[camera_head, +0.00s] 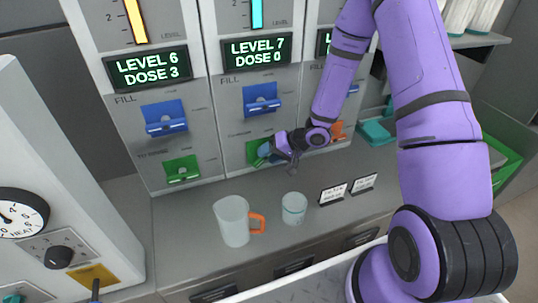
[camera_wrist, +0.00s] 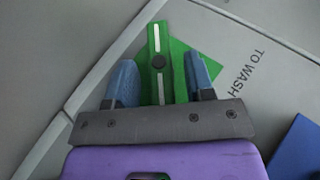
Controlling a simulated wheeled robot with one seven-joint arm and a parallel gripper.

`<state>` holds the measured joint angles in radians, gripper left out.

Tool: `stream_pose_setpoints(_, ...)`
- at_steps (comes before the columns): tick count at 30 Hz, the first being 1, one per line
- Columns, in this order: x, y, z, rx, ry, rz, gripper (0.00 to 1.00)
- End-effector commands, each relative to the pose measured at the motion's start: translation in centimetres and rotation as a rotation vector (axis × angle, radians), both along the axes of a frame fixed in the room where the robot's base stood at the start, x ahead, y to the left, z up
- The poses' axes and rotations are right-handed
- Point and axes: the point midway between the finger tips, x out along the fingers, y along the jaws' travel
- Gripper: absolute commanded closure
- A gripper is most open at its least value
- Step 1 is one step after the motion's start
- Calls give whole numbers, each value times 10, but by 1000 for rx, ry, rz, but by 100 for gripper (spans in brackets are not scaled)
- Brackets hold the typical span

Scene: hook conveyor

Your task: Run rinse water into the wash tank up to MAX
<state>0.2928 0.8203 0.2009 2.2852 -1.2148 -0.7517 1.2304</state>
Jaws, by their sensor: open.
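My gripper (camera_head: 272,152) is at the green lever of the middle wall unit in the head view. In the wrist view my gripper (camera_wrist: 159,72) is open, with one blue finger on each side of a green lever (camera_wrist: 158,50); contact cannot be told. "TO WASH" is printed beside that lever. The middle unit's display (camera_head: 257,50) reads LEVEL 7 DOSE 0, below a cyan level gauge (camera_head: 257,13). Its blue FILL lever (camera_head: 261,98) is above my gripper. I cannot pick out the wash tank or a MAX mark.
The left unit's display (camera_head: 148,67) reads LEVEL 6 DOSE 3; its blue lever (camera_head: 164,117) and green lever (camera_head: 182,169) are left of my gripper. A jug with orange handle (camera_head: 233,221) and a clear cup (camera_head: 293,208) stand on the counter below. Two small signs (camera_head: 334,194) stand right of them.

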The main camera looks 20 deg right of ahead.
Motion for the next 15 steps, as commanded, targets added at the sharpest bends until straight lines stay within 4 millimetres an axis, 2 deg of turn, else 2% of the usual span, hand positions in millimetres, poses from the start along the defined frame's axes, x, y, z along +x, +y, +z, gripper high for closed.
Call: stream_pose_setpoints(15, -31, -58, 52, -2, -3, -3, 51)
